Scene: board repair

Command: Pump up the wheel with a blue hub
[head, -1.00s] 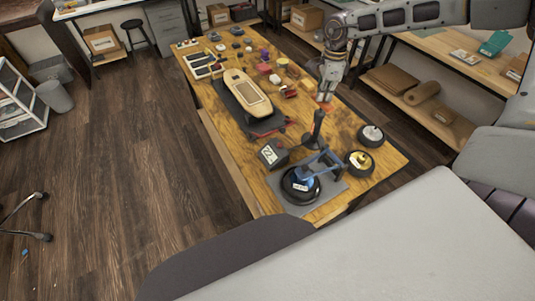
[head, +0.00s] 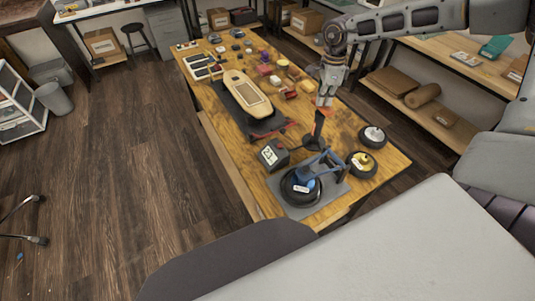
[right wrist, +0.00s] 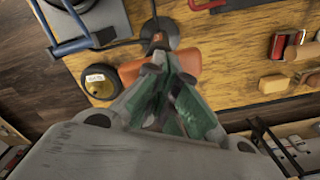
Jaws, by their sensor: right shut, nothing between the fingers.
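The wheel with the blue hub (head: 301,187) lies flat on a grey mat (head: 331,195) near the table's front end, under a blue frame (head: 323,163). Part of that wheel shows at the top left of the right wrist view (right wrist: 80,5). A black floor-type pump (head: 316,132) with an orange handle (right wrist: 188,60) stands behind it. My right gripper (head: 325,103) is shut and empty, right at the handle; its green-padded fingers (right wrist: 163,62) overlap the handle in the right wrist view. I cannot tell whether they touch. My left gripper is not in view.
A box with a display (head: 272,154) stands left of the pump. A yellow-hub wheel (head: 361,164) and a white-hub wheel (head: 372,136) lie to the right. A skateboard-like deck (head: 247,93) and several small parts cover the table's far half.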

